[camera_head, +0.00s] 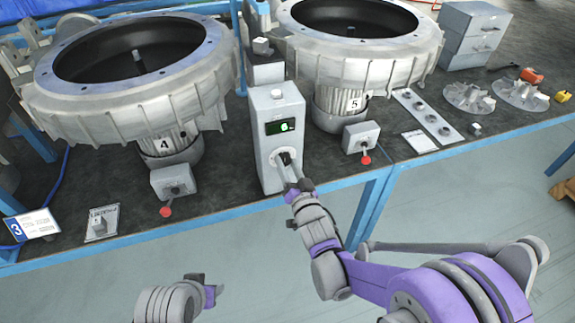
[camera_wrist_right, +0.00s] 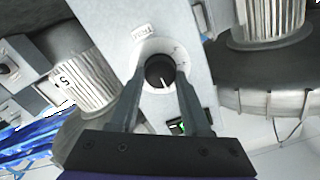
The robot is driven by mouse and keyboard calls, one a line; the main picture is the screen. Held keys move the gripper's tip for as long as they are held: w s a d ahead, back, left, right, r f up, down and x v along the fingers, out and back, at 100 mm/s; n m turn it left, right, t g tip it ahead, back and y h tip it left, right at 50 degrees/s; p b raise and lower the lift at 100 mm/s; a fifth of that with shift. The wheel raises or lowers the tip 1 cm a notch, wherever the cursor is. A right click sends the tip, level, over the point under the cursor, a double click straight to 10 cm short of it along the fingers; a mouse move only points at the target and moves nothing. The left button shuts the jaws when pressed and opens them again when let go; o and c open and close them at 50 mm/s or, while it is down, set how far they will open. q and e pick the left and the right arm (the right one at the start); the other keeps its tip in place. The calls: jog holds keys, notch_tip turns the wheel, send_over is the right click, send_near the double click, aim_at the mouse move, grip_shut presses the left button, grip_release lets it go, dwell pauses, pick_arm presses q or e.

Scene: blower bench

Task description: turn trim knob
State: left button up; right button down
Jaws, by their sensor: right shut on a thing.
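The trim knob (camera_wrist_right: 160,73) is a dark round knob with a white pointer line, set in a pale dial ring on the front of a grey control box (camera_head: 278,98). In the right wrist view the two fingers of my right gripper (camera_wrist_right: 160,82) lie on either side of the knob, shut on it. In the head view this right gripper (camera_head: 287,165) reaches the lower front of the box and hides most of the knob. The box has a dark display with green light above the knob. My left gripper (camera_head: 208,288) is low in the head view, away from the bench; its jaws are unclear.
Blower 4 (camera_head: 162,105) and blower 5 (camera_head: 345,60) flank the box. Small switch boxes with red knobs stand at left (camera_head: 172,180) and right (camera_head: 360,138). Impellers (camera_head: 468,97) lie farther right. The floor in front of the blue bench edge is clear.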

jog(key=n, duration=0.4)
jog(key=shift+b, duration=0.35)
jog(key=n, duration=0.3)
jog(key=shift+a+n, duration=0.1)
jog(key=shift+n, duration=0.2)
jog(key=n, duration=0.4)
jog(key=shift+a+n, duration=0.1)
jog(key=shift+n, duration=2)
jog(key=shift+c, duration=1.8)
grip_release()
jog(key=shift+s, duration=0.1)
